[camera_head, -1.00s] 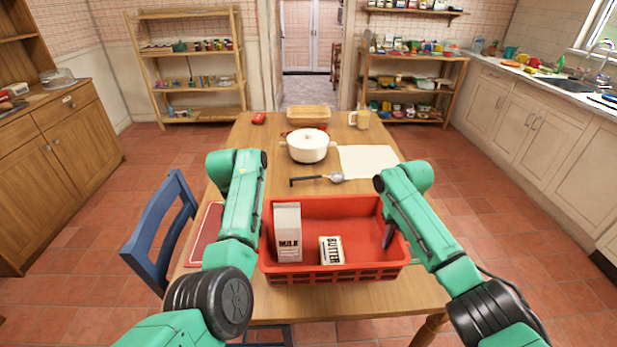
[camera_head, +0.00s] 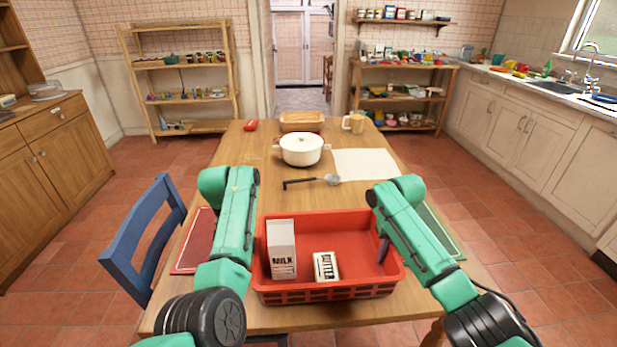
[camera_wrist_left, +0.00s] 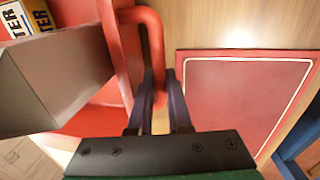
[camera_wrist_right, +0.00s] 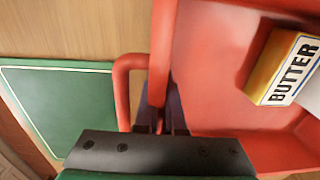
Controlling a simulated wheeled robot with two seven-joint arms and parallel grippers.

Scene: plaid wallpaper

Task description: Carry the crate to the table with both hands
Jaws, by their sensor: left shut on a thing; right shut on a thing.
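The red crate (camera_head: 340,228) is at the near end of the wooden table (camera_head: 262,195), between my two arms. It holds a milk carton (camera_head: 282,249), upright, and a butter pack (camera_head: 326,266). My left gripper (camera_wrist_left: 160,92) is shut on the crate's left handle, as the left wrist view shows. In the head view the left fingers are hidden behind my arm. I cannot tell whether the crate's base touches the table.
A white pot (camera_head: 302,150), a ladle (camera_head: 312,181), a pale cloth (camera_head: 366,163), a basket (camera_head: 302,121) and a mug (camera_head: 353,123) stand farther back. A red placemat (camera_wrist_left: 245,100) lies left, a green placemat (camera_wrist_right: 62,105) right. A blue chair (camera_head: 150,235) stands at left.

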